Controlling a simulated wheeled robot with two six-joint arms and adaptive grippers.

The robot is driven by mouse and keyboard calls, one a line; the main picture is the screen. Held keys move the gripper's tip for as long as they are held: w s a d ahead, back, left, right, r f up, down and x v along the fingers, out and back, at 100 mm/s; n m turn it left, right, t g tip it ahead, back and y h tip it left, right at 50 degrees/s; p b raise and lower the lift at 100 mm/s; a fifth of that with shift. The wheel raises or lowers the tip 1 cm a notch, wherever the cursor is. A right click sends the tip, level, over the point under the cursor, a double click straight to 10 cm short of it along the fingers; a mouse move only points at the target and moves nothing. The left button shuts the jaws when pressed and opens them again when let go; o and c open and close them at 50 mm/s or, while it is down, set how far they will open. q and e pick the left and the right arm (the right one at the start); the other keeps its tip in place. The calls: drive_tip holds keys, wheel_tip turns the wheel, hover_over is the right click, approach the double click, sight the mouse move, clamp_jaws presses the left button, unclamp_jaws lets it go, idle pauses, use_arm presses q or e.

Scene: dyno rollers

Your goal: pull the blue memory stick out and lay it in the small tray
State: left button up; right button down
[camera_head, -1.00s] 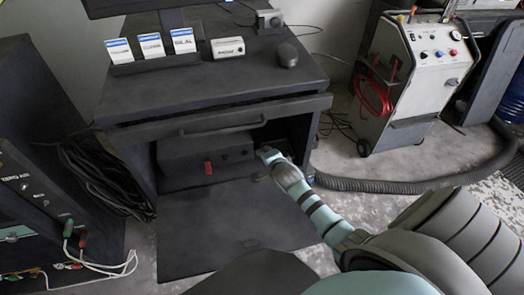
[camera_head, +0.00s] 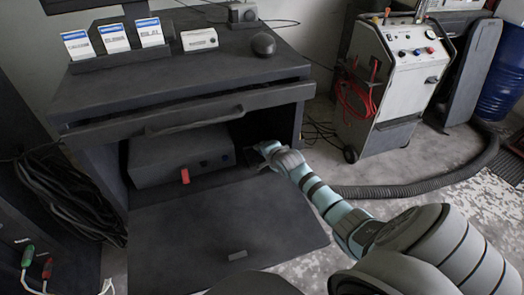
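A dark box (camera_head: 165,162) sits inside the open lower compartment of the cabinet. A red piece (camera_head: 185,176) sticks out of its front. A tiny bluish spot (camera_head: 203,163) shows further right on that front; it is too small to tell whether it is the blue memory stick. A small dark shape (camera_head: 253,158) lies right of the box, beside my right gripper; I cannot tell if it is the small tray. My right gripper (camera_head: 260,150) is at the compartment's right side, apart from the box. Its fingers are too small and dark to read. My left gripper is out of view.
The cabinet's lowered flap (camera_head: 215,225) extends forward and is bare. A drawer front (camera_head: 190,118) with a handle hangs above the compartment. A wheeled grey machine (camera_head: 385,85) and a thick black hose (camera_head: 420,188) are to the right. Black cables (camera_head: 65,200) lie at left.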

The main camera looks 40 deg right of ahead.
drive_tip(key=c, duration=1.5)
unclamp_jaws()
drive_tip(key=shift+o, duration=0.2)
